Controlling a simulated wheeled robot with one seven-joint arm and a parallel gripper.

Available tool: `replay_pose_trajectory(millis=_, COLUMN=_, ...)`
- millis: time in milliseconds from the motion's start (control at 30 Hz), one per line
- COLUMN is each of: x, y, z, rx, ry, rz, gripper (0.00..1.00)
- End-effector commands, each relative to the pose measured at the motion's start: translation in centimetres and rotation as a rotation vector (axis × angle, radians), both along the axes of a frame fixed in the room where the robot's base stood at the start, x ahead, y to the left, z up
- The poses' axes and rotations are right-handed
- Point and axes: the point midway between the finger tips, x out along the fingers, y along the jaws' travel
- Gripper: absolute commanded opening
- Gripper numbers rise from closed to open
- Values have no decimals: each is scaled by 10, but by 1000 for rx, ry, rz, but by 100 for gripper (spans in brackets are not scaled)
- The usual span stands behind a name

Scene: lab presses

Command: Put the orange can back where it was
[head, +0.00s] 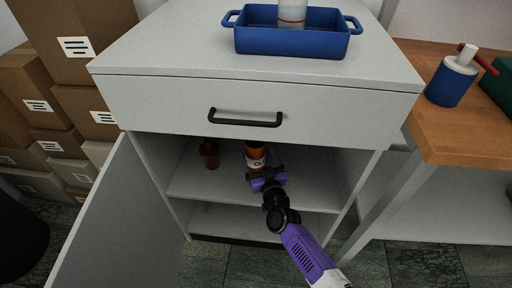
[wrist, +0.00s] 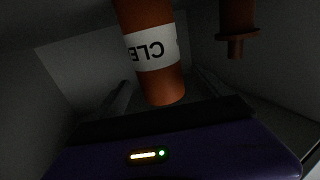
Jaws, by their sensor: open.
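The orange can (head: 255,152) has a white label with dark letters and stands on the upper shelf inside the open cabinet. In the wrist view the can (wrist: 150,52) appears upside down, its label reading "CLE". My gripper (head: 266,178) is open in front of the can in the head view, at the shelf's front. In the wrist view its dark fingers lie to either side of the can; I cannot tell whether they touch it. The can's lower part is hidden behind my gripper in the head view.
A brown-orange object (head: 209,153) stands on the same shelf to the left. The cabinet door (head: 100,225) hangs open at left. A closed drawer (head: 250,110) is above the shelf. A blue tray (head: 290,42) holding a white bottle is on top. A wooden table (head: 450,130) stands right.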

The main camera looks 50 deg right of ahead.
Motion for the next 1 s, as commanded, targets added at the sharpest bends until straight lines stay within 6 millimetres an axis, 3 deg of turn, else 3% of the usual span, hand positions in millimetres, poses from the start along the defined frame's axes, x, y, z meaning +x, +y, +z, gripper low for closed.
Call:
replay_pose_trajectory(millis=100, x=-24, y=14, z=3, rx=0, ry=4, rz=2, gripper=86)
replay_pose_trajectory(millis=333, x=-59, y=33, z=1, rx=0, ry=2, rz=0, gripper=86)
replay_pose_trajectory(millis=833, x=-86, y=51, z=-1, rx=0, ry=7, rz=19, gripper=86)
replay_pose_trajectory(millis=1000, x=-136, y=89, z=4, rx=2, ry=34, rz=105, gripper=86)
